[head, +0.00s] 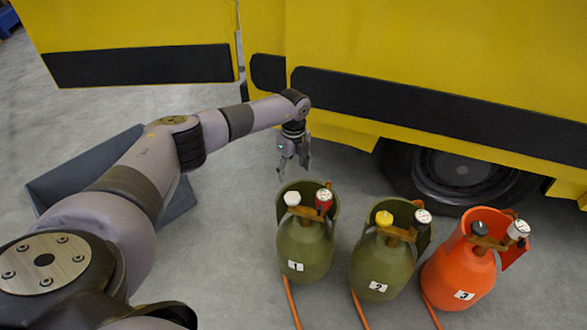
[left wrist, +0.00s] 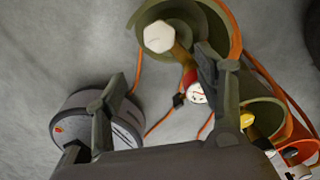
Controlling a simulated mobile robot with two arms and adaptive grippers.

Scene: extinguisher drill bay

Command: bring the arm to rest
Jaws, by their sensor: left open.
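My left arm reaches in from the left in the head view. Its gripper (head: 294,164) hangs fingers down, open and empty, above and behind the green extinguisher numbered 1 (head: 305,245). In the left wrist view the two fingers (left wrist: 167,75) are spread with nothing between them. Extinguisher 1 (left wrist: 198,28), with its white knob (left wrist: 158,37) and red-rimmed gauge (left wrist: 197,93), lies beyond them, the right finger overlapping part of it. A green extinguisher numbered 2 (head: 378,268) and an orange one numbered 3 (head: 458,274) stand upright to its right. My right gripper is not in view.
A yellow vehicle (head: 400,50) with black bands and a wheel (head: 460,175) fills the back. A grey bin (head: 85,165) is partly hidden behind my left arm. Orange hoses (head: 291,303) trail from the extinguishers.

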